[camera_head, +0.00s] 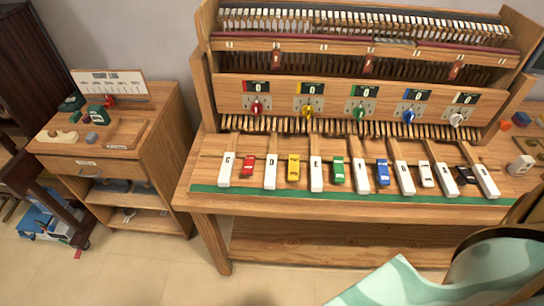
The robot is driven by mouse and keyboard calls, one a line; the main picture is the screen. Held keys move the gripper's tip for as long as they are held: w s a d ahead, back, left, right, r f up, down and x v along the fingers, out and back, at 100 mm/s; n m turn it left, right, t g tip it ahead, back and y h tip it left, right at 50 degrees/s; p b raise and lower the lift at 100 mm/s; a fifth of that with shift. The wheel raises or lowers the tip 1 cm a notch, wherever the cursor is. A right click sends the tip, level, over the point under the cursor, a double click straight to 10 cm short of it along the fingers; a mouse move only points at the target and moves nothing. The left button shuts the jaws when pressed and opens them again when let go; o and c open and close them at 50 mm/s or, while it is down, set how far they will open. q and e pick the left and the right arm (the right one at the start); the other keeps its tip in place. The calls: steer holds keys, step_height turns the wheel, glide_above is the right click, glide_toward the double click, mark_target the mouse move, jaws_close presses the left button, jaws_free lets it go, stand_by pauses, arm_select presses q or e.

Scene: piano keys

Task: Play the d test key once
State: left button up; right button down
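The d test key (270,175) is a white key with a dark letter D, second from the left in the row on the workbench (330,205). A white key (225,172) that looks marked C or G lies to its left, and the E key (316,177) to its right. A small red block (247,166) sits on the d key's left and a small yellow block (293,168) on its right. Nothing covers the d key. Neither of my grippers shows in the head view.
Coloured knobs, including a red one (256,106), sit under displays reading 0 on the wooden piano frame (225,90). A side cabinet (110,150) stands left. A teal shape (400,285), which I cannot identify, fills the lower right. Space before the d key is clear.

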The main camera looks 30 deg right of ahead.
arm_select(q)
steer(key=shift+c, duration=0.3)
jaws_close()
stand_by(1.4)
